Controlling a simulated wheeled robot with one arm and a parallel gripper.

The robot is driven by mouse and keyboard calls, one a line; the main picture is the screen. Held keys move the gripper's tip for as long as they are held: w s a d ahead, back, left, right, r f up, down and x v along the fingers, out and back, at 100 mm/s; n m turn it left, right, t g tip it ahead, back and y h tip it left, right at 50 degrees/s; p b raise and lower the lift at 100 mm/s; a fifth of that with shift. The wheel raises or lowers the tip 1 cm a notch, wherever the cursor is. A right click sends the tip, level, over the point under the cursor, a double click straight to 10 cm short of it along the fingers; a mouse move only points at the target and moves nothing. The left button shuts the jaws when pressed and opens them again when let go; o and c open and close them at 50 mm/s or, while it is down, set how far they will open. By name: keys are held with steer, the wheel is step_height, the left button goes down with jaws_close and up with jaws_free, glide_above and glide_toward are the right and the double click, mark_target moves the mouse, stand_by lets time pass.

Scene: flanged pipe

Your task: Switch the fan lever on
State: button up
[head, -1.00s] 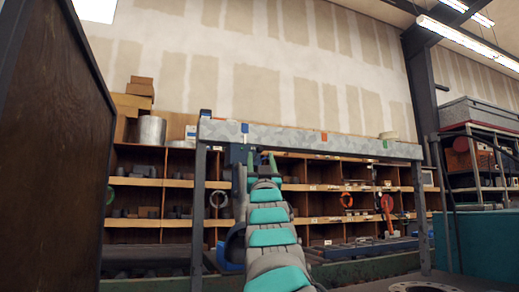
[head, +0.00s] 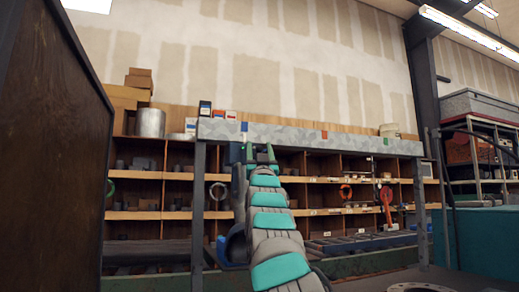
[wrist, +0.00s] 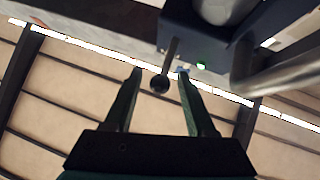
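My gripper (wrist: 160,73) is open, with its two dark green fingers apart. In the wrist view, a short lever (wrist: 170,58) with a round black knob (wrist: 160,84) sticks out from a dark blue-grey box (wrist: 210,45). The knob shows between the two fingers, close to the tips and touching neither; how far it is in depth I cannot tell. A small green light (wrist: 201,66) glows on the box. In the head view, my gripper (head: 261,154) is raised just below the grey beam, and my arm hides most of what lies behind it.
Thick grey pipes (wrist: 285,65) run beside the box at the right of the wrist view. In the head view, a mottled grey beam (head: 330,138) on posts crosses above wooden shelves (head: 150,215). A dark panel (head: 50,150) stands close at the left.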

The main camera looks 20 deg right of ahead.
jaws_close()
steer(key=shift+r, duration=0.1)
stand_by(0.4)
steer(key=shift+r+y, duration=0.15)
steer(key=shift+y, duration=0.15)
steer(key=shift+w+n+g, duration=0.1)
steer(key=shift+n+g, duration=0.2)
steer(key=shift+g, duration=0.3)
steer(key=shift+y, duration=0.3)
steer(key=shift+o, duration=0.4)
jaws_free()
